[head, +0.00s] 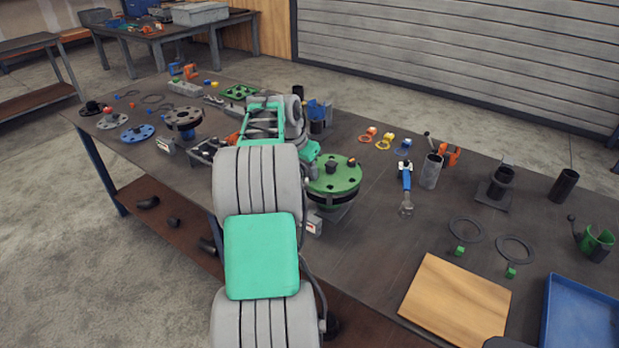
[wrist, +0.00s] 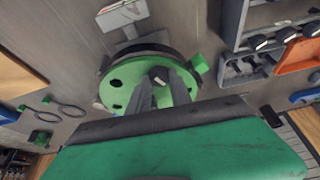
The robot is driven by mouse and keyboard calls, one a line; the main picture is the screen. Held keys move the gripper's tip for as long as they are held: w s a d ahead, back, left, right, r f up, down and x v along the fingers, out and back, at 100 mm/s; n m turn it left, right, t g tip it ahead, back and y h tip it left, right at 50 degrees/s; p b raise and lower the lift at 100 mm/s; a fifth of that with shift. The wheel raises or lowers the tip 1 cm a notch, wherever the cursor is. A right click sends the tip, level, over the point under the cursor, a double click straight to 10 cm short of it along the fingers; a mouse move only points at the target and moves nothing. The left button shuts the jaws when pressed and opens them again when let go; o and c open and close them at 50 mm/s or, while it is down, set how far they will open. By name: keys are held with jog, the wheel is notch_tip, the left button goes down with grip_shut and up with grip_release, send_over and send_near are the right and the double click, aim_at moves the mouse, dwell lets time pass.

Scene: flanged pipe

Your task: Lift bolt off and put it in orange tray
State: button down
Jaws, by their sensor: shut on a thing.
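The green flange (head: 343,180) of the pipe stands on the table just right of my arm; the wrist view shows its top face (wrist: 128,78) with dark holes. My gripper (wrist: 162,84) is over this face, its two fingers shut on a dark-headed bolt (wrist: 160,75). I cannot tell whether the bolt is clear of its hole. In the head view my arm hides the gripper's fingertips. The orange tray (wrist: 297,57) lies at the right of the wrist view, apart from the flange. In the head view it is mostly hidden behind my arm.
A grey compartment tray (wrist: 230,74) with dark parts lies between flange and orange tray in the wrist view.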

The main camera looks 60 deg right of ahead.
dwell(0.3)
notch_tip(320, 180, up, 10)
jog(key=shift+p, duration=0.35)
jog(key=shift+r, duration=0.15)
notch_tip(320, 180, up, 5)
jog(key=p, duration=0.5)
send_over(308, 174)
jog(key=shift+d, duration=0.1)
jog(key=shift+w, duration=0.1)
